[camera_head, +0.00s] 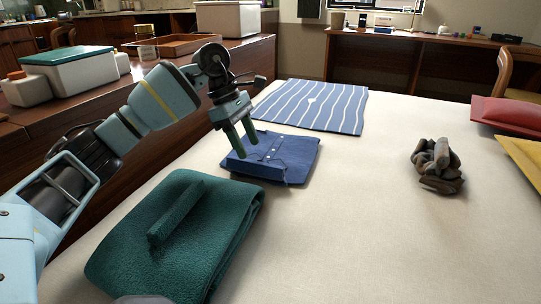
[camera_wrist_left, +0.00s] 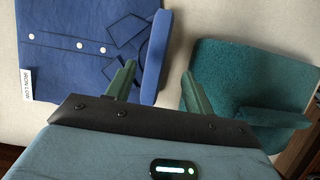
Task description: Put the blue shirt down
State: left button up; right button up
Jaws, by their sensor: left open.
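The folded blue shirt (camera_head: 292,153) lies on the cream-covered surface, with pale buttons down its front. In the left wrist view the shirt (camera_wrist_left: 60,52) fills the upper left and shows a white tag (camera_wrist_left: 26,85) at its left edge. My left gripper (camera_head: 240,145) points down at the shirt's left edge. In the left wrist view its fingers (camera_wrist_left: 158,80) are spread, with the shirt's thick folded edge between them. I cannot tell whether a finger touches the cloth. My right gripper is not seen.
A folded green towel (camera_head: 205,225) lies close in front of the shirt. A blue cloth with white wavy lines (camera_head: 315,105) lies behind it. A grey-brown pile (camera_head: 437,165) stands to the right, with red (camera_head: 507,114) and yellow (camera_head: 525,155) cloths at the far right.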

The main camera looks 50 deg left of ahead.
aim_at(254, 160)
pick_arm(q)
jog(key=b+x, duration=0.1)
jog(key=x, duration=0.1)
jog(key=b+x, duration=0.1)
jog(key=x, duration=0.1)
jog(key=shift+w+a+f, duration=0.15)
jog(key=shift+a+f, duration=0.05)
jog(key=shift+c, duration=0.7)
jog(key=shift+r, duration=0.1)
grip_shut()
